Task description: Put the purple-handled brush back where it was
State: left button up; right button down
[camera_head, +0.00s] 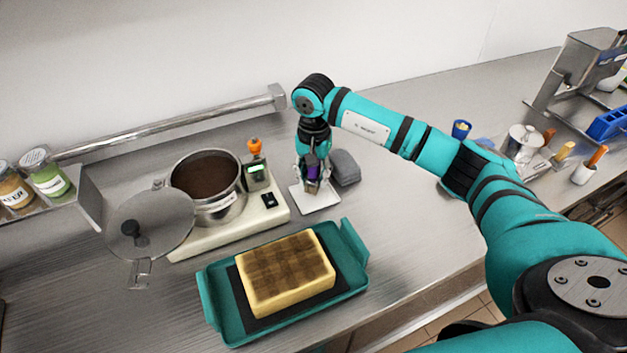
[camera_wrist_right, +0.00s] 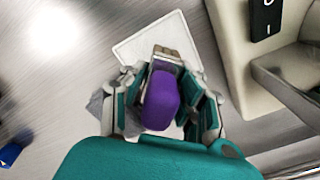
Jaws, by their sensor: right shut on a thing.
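My right gripper (camera_head: 312,172) is shut on the purple-handled brush (camera_head: 313,173), just over a small white mat (camera_head: 318,203). In the right wrist view the purple handle (camera_wrist_right: 161,100) sits between the fingers of the right gripper (camera_wrist_right: 162,92), with the pale brush head beyond it over the white mat (camera_wrist_right: 133,45). I cannot tell whether the brush touches the mat. My left gripper is not in view.
A grey cloth (camera_head: 346,167) lies right beside the mat. A cream hot plate (camera_head: 270,217) with a pot (camera_head: 207,211) of brown liquid stands left. A teal tray (camera_head: 356,283) with a cake (camera_head: 287,283) is in front.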

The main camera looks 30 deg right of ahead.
aim_at(314, 184)
notch_tip(314, 184, down, 3)
jog(key=shift+r+p, duration=0.1)
jog(key=shift+p, duration=0.2)
jog(key=c, duration=1.4)
grip_release()
jog(key=o, duration=0.4)
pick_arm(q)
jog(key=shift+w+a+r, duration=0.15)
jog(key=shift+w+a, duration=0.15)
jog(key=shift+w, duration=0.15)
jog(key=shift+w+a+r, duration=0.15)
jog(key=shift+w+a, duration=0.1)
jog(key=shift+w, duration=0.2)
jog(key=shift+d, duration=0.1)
